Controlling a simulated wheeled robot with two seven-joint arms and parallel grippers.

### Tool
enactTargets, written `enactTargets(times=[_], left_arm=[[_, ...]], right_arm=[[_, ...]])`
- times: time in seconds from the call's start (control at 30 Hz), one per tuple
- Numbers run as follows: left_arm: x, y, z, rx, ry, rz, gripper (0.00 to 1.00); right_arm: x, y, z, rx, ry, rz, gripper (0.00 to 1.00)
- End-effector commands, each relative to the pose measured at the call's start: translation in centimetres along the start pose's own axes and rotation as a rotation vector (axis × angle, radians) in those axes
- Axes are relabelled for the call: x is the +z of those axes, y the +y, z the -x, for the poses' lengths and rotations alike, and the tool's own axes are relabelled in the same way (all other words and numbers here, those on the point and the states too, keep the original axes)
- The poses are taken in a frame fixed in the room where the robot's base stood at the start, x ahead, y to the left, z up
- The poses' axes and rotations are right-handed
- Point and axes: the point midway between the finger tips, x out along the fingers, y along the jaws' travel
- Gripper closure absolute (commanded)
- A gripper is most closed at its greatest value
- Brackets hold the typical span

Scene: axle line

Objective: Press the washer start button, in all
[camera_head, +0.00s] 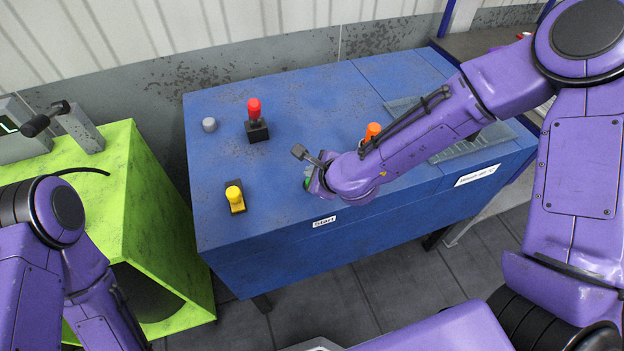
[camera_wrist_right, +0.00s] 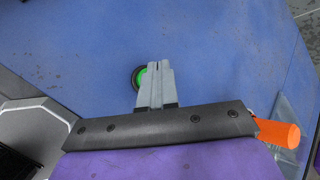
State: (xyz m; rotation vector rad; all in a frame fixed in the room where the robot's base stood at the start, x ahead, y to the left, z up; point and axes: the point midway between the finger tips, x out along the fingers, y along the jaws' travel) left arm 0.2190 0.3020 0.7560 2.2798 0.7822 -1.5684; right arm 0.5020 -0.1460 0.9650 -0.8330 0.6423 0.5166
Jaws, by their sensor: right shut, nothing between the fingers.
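The green start button (camera_head: 308,171) is on the top of the blue washer cabinet (camera_head: 290,240), behind a small white label (camera_head: 324,221) on its front edge. My right gripper (camera_head: 311,186) is at the button and partly hides it in the head view. In the right wrist view the button (camera_wrist_right: 138,78) has a dark ring, and its right part is hidden behind the shut, empty fingers (camera_wrist_right: 158,66). I cannot tell whether the fingertips touch it. My left arm shows at lower left, but its gripper is out of view.
On the cabinet stand a red-topped lever (camera_head: 254,115), a grey knob (camera_head: 209,124), a yellow switch (camera_head: 234,197) and an orange knob (camera_head: 373,130) beside my right forearm. A recessed grating (camera_head: 470,145) is at right. A green machine (camera_head: 140,190) stands at left.

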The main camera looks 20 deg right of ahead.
Motion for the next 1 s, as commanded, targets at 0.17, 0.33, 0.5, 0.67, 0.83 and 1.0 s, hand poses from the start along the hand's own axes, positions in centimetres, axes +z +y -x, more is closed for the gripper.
enactTargets(times=[0.17, 0.33, 0.5, 0.67, 0.83, 1.0], left_arm=[[0.0, 0.0, 0.0, 0.0, 0.0, 0.0, 0.43], [0.0, 0.0, 0.0, 0.0, 0.0, 0.0, 0.43], [0.0, 0.0, 0.0, 0.0, 0.0, 0.0, 0.43], [0.08, 0.02, -0.18, 0.0, 0.0, 0.0, 0.43], [0.26, 0.06, -0.64, 0.0, 0.0, 0.0, 0.43], [0.23, 0.05, -0.56, 0.0, 0.0, 0.0, 0.43]], right_arm=[[0.0, 0.0, 0.0, 0.0, 0.0, 0.0, 1.0], [0.0, 0.0, 0.0, 0.0, 0.0, 0.0, 1.0], [0.0, 0.0, 0.0, 0.0, 0.0, 0.0, 1.0], [-0.13, 0.13, -0.17, 0.0, 0.0, -0.001, 1.0], [-0.48, 0.47, -0.63, 0.0, 0.001, -0.001, 1.0], [-0.44, 0.43, -0.59, 0.0, 0.0, 0.0, 1.0]])
